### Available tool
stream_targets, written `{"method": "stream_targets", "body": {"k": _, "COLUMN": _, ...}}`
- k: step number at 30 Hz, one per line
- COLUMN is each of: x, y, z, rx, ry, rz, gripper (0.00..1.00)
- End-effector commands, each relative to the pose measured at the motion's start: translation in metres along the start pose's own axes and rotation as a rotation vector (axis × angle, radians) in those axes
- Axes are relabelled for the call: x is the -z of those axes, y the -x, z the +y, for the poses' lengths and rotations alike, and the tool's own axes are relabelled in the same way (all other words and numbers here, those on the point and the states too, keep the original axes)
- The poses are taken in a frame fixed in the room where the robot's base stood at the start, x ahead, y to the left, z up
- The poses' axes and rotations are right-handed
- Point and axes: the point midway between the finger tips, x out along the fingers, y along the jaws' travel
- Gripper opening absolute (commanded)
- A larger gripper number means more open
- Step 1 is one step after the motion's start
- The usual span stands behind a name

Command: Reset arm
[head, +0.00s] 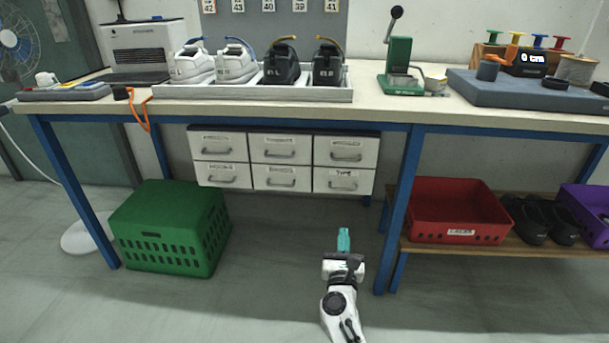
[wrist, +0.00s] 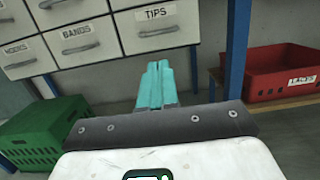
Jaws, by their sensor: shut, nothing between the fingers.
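My gripper (head: 343,239) has teal fingers and is at the lower middle of the head view, in front of the workbench and below its drawers. In the wrist view my gripper (wrist: 155,85) shows its two fingers closed against each other, with nothing between them. My white arm reaches up from the bottom edge of the head view. The gripper appears apart from the furniture around it.
The workbench (head: 370,108) carries a tray (head: 250,93) of white and black shoes and a green press (head: 399,65). White drawers (head: 281,150) hang below. A green crate (head: 172,225) stands left on the floor; a red bin (head: 458,210) sits on the right shelf. Floor around my arm is clear.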

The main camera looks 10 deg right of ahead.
Motion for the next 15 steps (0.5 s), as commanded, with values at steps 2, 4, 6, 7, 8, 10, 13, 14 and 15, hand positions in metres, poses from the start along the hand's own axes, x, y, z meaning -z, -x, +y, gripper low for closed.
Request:
{"method": "stream_targets", "body": {"k": 2, "x": 0.0, "y": 0.002, "z": 0.0, "rx": -0.017, "ry": 0.025, "rz": -0.003, "gripper": 0.0}}
{"method": "stream_targets", "body": {"k": 4, "x": -0.001, "y": 0.006, "z": 0.002, "rx": -0.063, "ry": 0.096, "rz": -0.01, "gripper": 0.0}}
{"method": "stream_targets", "body": {"k": 6, "x": -0.002, "y": 0.014, "z": 0.006, "rx": -0.144, "ry": 0.221, "rz": -0.024, "gripper": 0.0}}
{"method": "stream_targets", "body": {"k": 7, "x": -0.002, "y": 0.019, "z": 0.007, "rx": -0.187, "ry": 0.291, "rz": -0.031, "gripper": 0.0}}
{"method": "stream_targets", "body": {"k": 8, "x": -0.002, "y": 0.025, "z": 0.01, "rx": -0.236, "ry": 0.369, "rz": -0.04, "gripper": 0.0}}
{"method": "stream_targets", "body": {"k": 10, "x": 0.0, "y": 0.043, "z": 0.015, "rx": -0.36, "ry": 0.573, "rz": -0.066, "gripper": 0.0}}
{"method": "stream_targets", "body": {"k": 13, "x": 0.01, "y": 0.076, "z": 0.019, "rx": -0.542, "ry": 0.873, "rz": -0.104, "gripper": 0.0}}
{"method": "stream_targets", "body": {"k": 14, "x": 0.013, "y": 0.086, "z": 0.019, "rx": -0.597, "ry": 0.962, "rz": -0.115, "gripper": 0.0}}
{"method": "stream_targets", "body": {"k": 15, "x": 0.019, "y": 0.101, "z": 0.017, "rx": -0.669, "ry": 1.079, "rz": -0.13, "gripper": 0.0}}
